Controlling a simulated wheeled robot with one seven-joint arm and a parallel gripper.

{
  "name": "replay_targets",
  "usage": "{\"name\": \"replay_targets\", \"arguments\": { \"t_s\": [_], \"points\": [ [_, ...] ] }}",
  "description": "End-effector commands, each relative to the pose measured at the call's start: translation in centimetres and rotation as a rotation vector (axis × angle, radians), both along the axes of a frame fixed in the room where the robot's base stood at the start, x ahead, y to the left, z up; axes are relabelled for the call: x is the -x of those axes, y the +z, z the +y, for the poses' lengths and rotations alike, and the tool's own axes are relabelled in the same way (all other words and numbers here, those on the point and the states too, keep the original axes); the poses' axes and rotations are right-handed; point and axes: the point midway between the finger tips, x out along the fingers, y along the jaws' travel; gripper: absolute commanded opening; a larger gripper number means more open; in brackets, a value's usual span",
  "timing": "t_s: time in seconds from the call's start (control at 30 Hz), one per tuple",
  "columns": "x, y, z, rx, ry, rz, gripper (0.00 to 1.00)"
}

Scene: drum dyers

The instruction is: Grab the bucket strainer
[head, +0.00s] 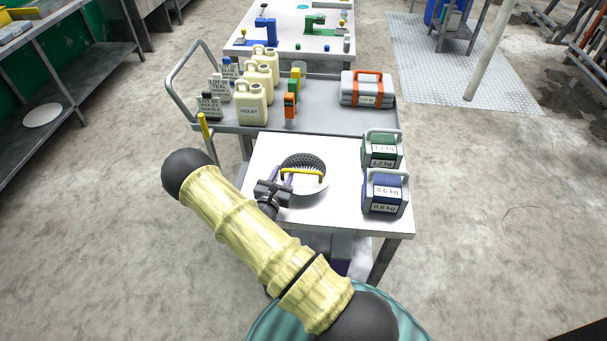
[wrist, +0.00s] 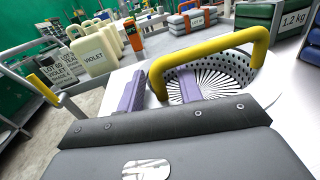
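The bucket strainer (head: 303,160) is a dark round perforated basket with a yellow arched handle (head: 302,172). My gripper (head: 282,176) is at the strainer's near left side. Its two purple fingers (wrist: 160,92) are spread apart, with the handle's left leg showing between them. I cannot tell whether either finger touches the handle.
A green 1.2 kg block (head: 381,150) and a blue 0.6 kg block (head: 384,193) stand on the table's right side. Behind is a grey cart (head: 330,117) with cream jugs (head: 251,104), lot signs, an orange device and a grey-orange case (head: 367,89).

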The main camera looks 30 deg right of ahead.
Motion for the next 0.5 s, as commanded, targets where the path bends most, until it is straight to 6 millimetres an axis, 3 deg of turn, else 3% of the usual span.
{"name": "replay_targets", "arguments": {
  "t_s": [0.17, 0.33, 0.5],
  "points": [
    [0.01, 0.01, 0.02, 0.0, 0.0, 0.0, 0.36],
    [0.0, 0.02, 0.03, 0.0, 0.0, 0.0, 0.02],
    [-0.01, 0.06, 0.02, 0.001, 0.0, -0.001, 0.0]
  ]
}}
